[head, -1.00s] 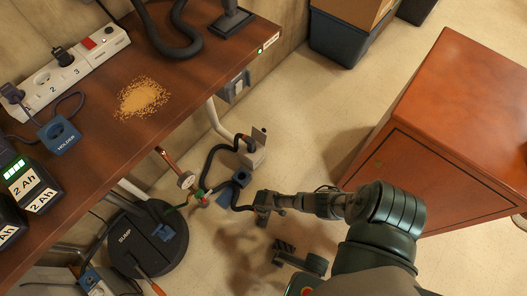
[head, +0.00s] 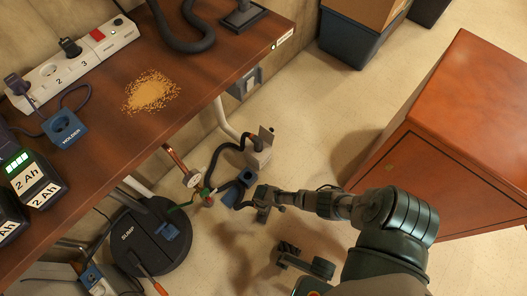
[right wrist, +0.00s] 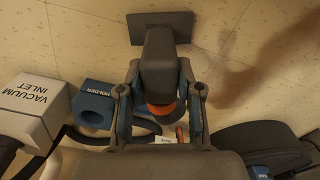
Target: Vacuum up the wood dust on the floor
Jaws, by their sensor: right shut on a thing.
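The wood dust (head: 150,92) is a pale tan heap that lies on the brown bench top, not on the floor. In the head view my right gripper (head: 264,201) is low over the floor, beside a blue holder block. In the right wrist view my right gripper (right wrist: 158,90) is shut on a dark grey vacuum nozzle (right wrist: 160,28) with a flat rectangular foot. An orange ring shows at its lower end. The white vacuum inlet box (right wrist: 33,108) and blue holder (right wrist: 95,108) are at left. My left gripper is not in view.
A black hose (head: 218,155) runs to the inlet box. A round black sump lid (head: 150,235) lies at lower left. A power strip (head: 75,65) and batteries (head: 33,178) are on the bench. A red-brown cabinet (head: 440,160) stands right. Floor between bench and cabinet is partly clear.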

